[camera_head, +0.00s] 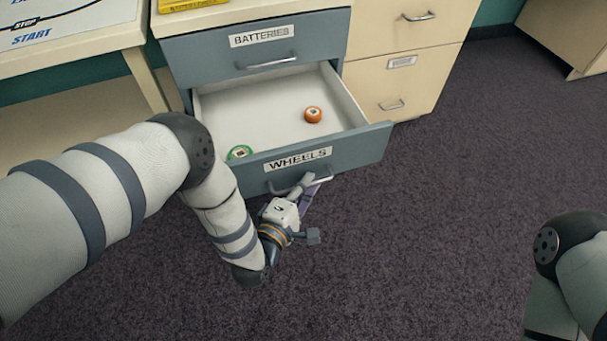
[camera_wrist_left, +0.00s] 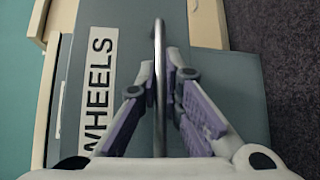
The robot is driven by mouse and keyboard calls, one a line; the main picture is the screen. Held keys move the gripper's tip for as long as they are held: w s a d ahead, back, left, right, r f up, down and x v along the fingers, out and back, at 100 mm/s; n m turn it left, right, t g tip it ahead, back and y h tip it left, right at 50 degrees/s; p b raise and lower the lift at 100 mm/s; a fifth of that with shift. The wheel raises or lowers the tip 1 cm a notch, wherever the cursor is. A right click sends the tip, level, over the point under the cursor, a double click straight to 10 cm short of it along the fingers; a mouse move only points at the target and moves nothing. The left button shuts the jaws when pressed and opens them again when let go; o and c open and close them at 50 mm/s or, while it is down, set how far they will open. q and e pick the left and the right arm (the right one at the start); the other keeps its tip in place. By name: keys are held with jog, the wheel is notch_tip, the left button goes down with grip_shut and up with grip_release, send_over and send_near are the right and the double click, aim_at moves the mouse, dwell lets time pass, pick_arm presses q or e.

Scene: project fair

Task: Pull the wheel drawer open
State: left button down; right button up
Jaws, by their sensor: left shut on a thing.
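The wheel drawer (camera_head: 352,149), labelled WHEELS, stands pulled out of the cabinet, with its white inside showing. An orange wheel (camera_head: 313,114) and a green wheel (camera_head: 239,152) lie in it; the drawer front partly hides the green one. My left gripper (camera_head: 306,184) is at the drawer front, shut on the metal bar handle (camera_head: 325,180). In the left wrist view the handle (camera_wrist_left: 159,60) runs between the two purple-padded fingers, beside the WHEELS label (camera_wrist_left: 97,90). My right gripper is out of view; only part of my right arm shows at the lower right.
The shut BATTERIES drawer (camera_head: 256,51) is directly above. A cream cabinet (camera_head: 408,62) with shut drawers stands to the right. A table (camera_head: 75,46) with a START board is at the upper left. Dark carpet (camera_head: 450,190) in front is clear.

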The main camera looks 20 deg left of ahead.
pick_arm(q)
jog(key=shift+s, duration=0.15)
jog(key=c, duration=1.7)
grip_release()
jog(key=v, duration=1.2)
jog(key=shift+s+d, duration=0.1)
